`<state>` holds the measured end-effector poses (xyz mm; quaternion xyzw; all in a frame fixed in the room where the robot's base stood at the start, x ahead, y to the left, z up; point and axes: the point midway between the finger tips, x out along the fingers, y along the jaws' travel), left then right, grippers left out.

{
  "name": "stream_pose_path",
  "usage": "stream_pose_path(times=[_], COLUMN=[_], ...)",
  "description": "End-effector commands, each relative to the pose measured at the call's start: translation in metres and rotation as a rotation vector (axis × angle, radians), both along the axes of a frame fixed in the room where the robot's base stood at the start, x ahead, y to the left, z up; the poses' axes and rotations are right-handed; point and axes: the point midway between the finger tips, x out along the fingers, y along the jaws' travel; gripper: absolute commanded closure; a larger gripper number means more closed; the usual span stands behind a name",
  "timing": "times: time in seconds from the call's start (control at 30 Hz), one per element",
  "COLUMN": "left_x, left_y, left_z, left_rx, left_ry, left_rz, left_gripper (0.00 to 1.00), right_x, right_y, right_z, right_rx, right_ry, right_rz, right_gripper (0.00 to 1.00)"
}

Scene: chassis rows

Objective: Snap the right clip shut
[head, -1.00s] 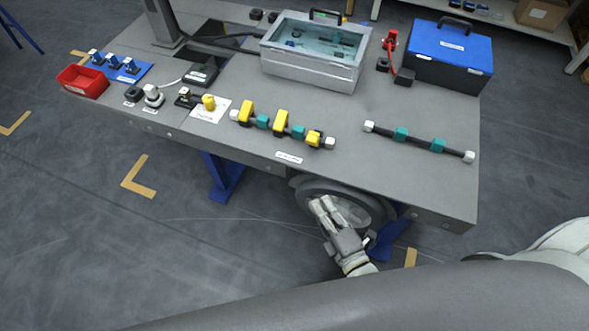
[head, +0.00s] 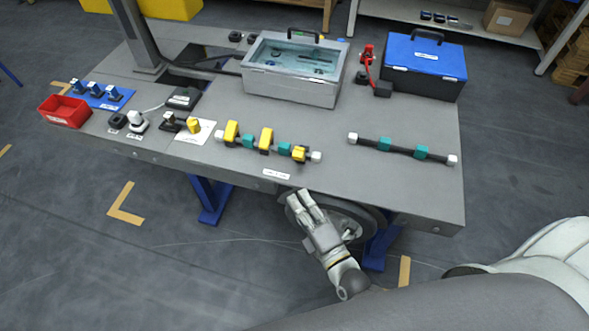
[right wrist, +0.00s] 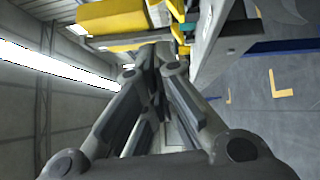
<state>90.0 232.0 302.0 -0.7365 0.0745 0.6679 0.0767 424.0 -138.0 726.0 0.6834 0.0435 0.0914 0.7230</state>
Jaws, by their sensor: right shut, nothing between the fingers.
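A dark rod with white end caps lies near the table's front edge and carries yellow clips and teal blocks. The left clip (head: 231,131) and middle clip (head: 265,139) look tall. The right clip (head: 299,153), by the right end cap, looks shorter and blockier; I cannot tell whether it is closed. My right gripper (head: 302,194) is shut and empty, just in front of the table edge, apart from the clip. The right wrist view shows its fingers (right wrist: 158,55) together, with yellow parts (right wrist: 112,15) beyond them. My left gripper is not in view.
A second rod (head: 400,149) with teal blocks lies to the right. Behind are a clear-lidded case (head: 290,87) and a blue-lidded toolbox (head: 425,60). A red bin (head: 65,111) stands at the left. The table's front right is bare.

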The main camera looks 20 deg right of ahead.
Motion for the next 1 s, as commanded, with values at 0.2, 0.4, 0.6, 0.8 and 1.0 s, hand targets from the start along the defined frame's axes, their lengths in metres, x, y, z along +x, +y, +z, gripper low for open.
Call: stream_pose_path(times=[0.2,0.4,0.6,0.8,1.0], left_x=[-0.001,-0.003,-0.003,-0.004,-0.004], left_y=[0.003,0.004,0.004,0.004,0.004], left_z=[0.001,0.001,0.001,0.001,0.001], left_rx=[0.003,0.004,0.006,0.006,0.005], left_ry=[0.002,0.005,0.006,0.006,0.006], left_rz=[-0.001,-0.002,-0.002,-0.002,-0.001], left_gripper=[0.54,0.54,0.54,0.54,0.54], right_x=[0.044,0.072,0.085,0.086,0.086], right_y=[0.008,-0.002,-0.011,-0.012,-0.012], right_z=[0.004,0.006,0.007,0.007,0.007], right_rx=[0.001,-0.004,-0.001,0.0,0.0], right_ry=[-0.003,-0.002,0.0,0.001,0.001], right_rz=[-0.001,0.001,0.0,0.0,0.0], right_gripper=[1.0,1.0,1.0,1.0,1.0])
